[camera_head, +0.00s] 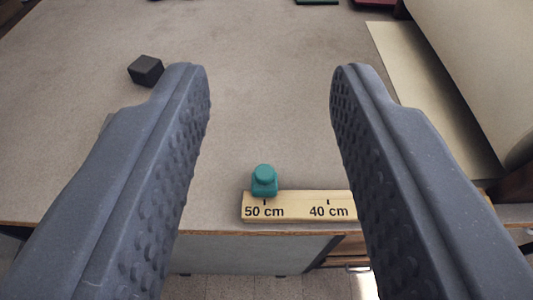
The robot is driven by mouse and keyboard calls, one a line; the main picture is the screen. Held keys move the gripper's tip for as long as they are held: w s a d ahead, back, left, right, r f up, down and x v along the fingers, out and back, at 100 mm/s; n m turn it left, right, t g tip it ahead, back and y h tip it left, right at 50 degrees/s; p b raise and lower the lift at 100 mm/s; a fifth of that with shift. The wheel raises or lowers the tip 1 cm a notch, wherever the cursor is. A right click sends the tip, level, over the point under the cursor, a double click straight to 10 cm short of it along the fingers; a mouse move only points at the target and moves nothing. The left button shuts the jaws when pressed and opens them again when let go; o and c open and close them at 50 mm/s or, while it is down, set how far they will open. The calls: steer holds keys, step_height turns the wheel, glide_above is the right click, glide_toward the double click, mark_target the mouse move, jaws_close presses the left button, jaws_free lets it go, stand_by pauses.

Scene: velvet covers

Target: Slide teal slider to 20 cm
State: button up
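The teal slider (264,181) stands upright at the 50 cm mark of a wooden ruler (297,206) along the table's front edge. The ruler shows the marks 50 cm and 40 cm; its part to the right is hidden behind my right finger. My gripper (270,80) is wide open and empty. In the picture, the slider shows between its two grey fingers, nearer the left one. No contact between finger and slider shows.
A small black cube (146,70) sits on the grey table (265,120), left of the left finger. A large cream roll (485,60) with a flat sheet (425,85) is at the right. Dark green and red things show at the far edge. The table's middle is clear.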

steer(key=shift+o, duration=1.3)
steer(key=n+g+p, duration=0.9)
steer(key=g+p, duration=0.6)
steer(key=p, duration=2.4)
glide_above(265, 171)
step_height(265, 171, down, 11)
step_height(265, 171, down, 14)
steer(key=p, duration=0.2)
steer(key=shift+f+p, duration=0.2)
steer(key=shift+p, duration=0.1)
